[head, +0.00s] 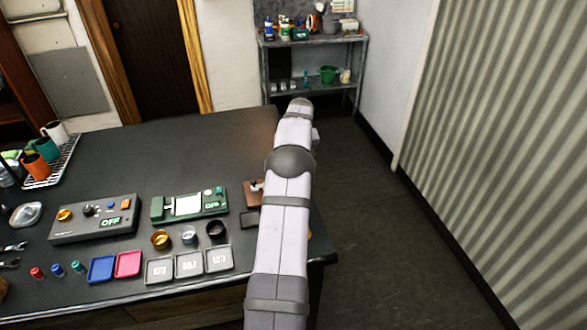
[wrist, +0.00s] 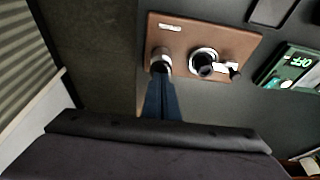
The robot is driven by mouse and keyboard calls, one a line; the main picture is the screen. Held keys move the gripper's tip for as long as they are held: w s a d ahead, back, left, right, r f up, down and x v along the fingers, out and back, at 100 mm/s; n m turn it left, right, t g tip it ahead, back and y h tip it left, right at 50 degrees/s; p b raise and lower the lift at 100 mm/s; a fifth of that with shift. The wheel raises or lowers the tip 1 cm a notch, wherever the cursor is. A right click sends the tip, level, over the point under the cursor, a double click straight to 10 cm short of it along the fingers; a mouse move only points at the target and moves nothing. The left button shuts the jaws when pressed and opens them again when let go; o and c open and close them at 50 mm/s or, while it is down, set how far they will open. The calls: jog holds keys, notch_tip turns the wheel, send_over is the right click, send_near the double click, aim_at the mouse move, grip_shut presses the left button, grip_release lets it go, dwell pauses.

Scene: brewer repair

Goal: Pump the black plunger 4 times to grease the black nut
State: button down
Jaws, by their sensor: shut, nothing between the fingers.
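A brown board (wrist: 185,35) lies on the dark table in the wrist view. On its left stands a short silver-and-black post (wrist: 160,60), possibly the plunger. Right of it is a silver ring with a black round part inside (wrist: 203,64) and a small white-and-black piece beside it. I cannot tell which part is the nut. My gripper (wrist: 161,76) is shut and empty, its fingertips overlapping the lower edge of the post; contact is unclear. In the head view my arm hides the gripper and most of the brown board (head: 251,197). A black ring (head: 215,229) stands on the table.
Gold and silver rings (head: 188,235), small trays (head: 159,271) and a mug rack (head: 65,163) are further left. The table's right edge is close.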

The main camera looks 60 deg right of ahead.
jog(key=shift+f, duration=0.35)
jog(key=shift+r, duration=0.15)
jog(key=shift+r+p, duration=1.95)
jog(key=shift+r, duration=0.75)
notch_tip(320, 180, up, 6)
jog(key=p, duration=0.4)
jog(key=shift+p, duration=0.4)
jog(key=shift+f, duration=0.1)
notch_tip(320, 180, down, 2)
jog(key=m+b, duration=0.1)
jog(key=m, duration=0.2)
jog(key=m+g+b, duration=0.1)
jog(key=m, duration=0.2)
jog(key=shift+f+g+h, duration=0.2)
jog(key=shift+g+h, duration=0.1)
jog(key=shift+h, duration=0.1)
